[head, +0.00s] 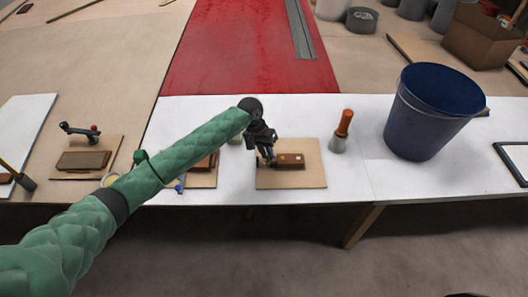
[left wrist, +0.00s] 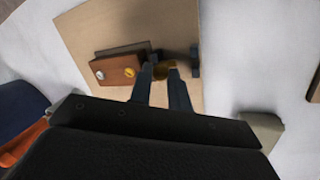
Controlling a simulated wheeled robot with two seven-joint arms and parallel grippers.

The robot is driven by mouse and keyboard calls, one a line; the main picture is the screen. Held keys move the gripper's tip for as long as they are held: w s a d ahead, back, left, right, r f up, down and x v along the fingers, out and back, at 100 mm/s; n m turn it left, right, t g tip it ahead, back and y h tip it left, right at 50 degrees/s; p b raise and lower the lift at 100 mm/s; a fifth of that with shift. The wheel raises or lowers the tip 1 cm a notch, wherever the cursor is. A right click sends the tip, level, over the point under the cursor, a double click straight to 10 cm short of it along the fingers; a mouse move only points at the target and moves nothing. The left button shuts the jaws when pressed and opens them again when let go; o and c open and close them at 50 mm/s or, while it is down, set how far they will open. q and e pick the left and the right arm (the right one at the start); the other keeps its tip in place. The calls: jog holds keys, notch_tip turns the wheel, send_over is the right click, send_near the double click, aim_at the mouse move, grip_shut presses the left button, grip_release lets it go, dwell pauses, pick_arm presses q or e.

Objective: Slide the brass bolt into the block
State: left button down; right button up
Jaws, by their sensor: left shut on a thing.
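The wooden block (head: 291,160) is a reddish-brown piece on a tan board (head: 310,180) near the front of the white table. In the left wrist view the block (left wrist: 116,74) shows a silver round spot and a brass-coloured one on its face. My left gripper (head: 266,158) is over the board, at the block's left end. In the left wrist view its fingers (left wrist: 160,70) are shut on a small brass-coloured piece (left wrist: 163,69), apparently the bolt, beside the block. The fingers hide much of it, and I cannot tell whether it enters the block. My right gripper is not in view.
A tool with an orange handle (head: 344,122) stands right of the board. A dark blue bucket (head: 430,115) stands further right. Another board (head: 202,178) with a wooden piece lies left, partly behind my arm.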

pick_arm(q)
jog(key=c, duration=1.5)
grip_release()
jog(key=shift+d+r, duration=0.1)
jog(key=shift+d, duration=0.1)
jog(key=shift+o, duration=1)
jog(key=shift+d, duration=0.1)
jog(key=shift+w+r, duration=0.1)
jog(key=shift+r, duration=0.05)
jog(key=shift+w+a+r+b, duration=0.1)
jog(key=shift+a+r+b, duration=0.15)
jog(key=shift+r+b, duration=0.1)
jog(key=s+b+v, duration=0.1)
jog(key=b+v, duration=0.1)
jog(key=v, duration=0.4)
jog(key=shift+w+r, duration=0.3)
jog(key=shift+w, duration=0.2)
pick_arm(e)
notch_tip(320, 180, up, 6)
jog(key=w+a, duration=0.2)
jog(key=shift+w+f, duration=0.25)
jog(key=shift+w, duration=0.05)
